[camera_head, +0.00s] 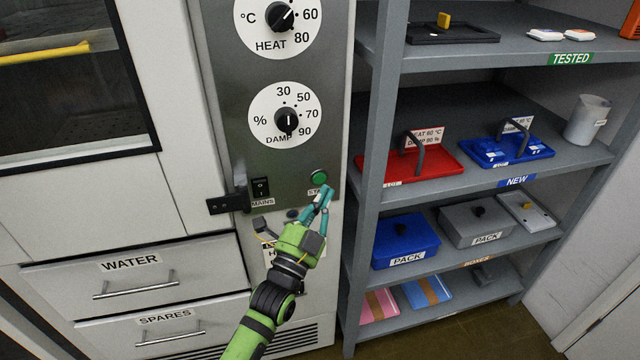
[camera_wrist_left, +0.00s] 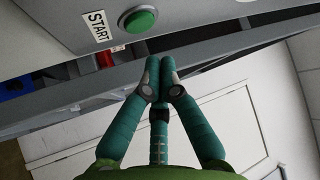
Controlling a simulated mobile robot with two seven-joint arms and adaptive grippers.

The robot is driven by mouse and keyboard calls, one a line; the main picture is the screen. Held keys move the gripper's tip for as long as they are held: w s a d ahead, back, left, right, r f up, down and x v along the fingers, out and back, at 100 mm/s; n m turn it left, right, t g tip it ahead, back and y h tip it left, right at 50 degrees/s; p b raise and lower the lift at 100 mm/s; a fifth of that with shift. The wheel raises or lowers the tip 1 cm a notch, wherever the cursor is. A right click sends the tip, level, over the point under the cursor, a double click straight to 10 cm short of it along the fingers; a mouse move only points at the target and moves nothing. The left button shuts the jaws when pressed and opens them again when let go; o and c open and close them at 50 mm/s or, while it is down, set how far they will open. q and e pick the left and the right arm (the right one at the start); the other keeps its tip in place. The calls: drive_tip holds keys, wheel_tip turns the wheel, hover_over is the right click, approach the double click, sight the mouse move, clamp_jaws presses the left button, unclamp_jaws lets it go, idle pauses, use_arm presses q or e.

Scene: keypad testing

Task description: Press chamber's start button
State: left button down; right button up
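The green round start button (camera_head: 319,178) sits on the chamber's grey control panel (camera_head: 225,60), low at its right side. In the left wrist view the start button (camera_wrist_left: 139,20) shows beside its START label (camera_wrist_left: 97,26). My left gripper (camera_head: 325,194) has teal fingers and is just below the button, partly covering the label in the head view. In the left wrist view its fingertips (camera_wrist_left: 158,66) are together with nothing between them, a little short of the button; I see a gap there. My right gripper is not in view.
The MAINS switch (camera_head: 261,188) is left of the button, near a black latch (camera_head: 228,202). The DAMP dial (camera_head: 287,122) is above. A shelf rack (camera_head: 364,150) with trays and boxes stands close on the right. Drawers (camera_head: 135,275) are at lower left.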

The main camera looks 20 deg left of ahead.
use_arm(q)
drive_tip(key=shift+w+a, duration=0.5)
drive_tip(key=shift+w, duration=0.2)
drive_tip(key=shift+w, duration=0.1)
idle(1.0)
drive_tip(key=shift+w+a, duration=0.25)
drive_tip(key=shift+w+a, duration=0.2)
drive_tip(key=shift+w, duration=0.1)
idle(0.7)
drive_tip(key=shift+s+d, duration=0.45)
drive_tip(key=shift+s, duration=0.2)
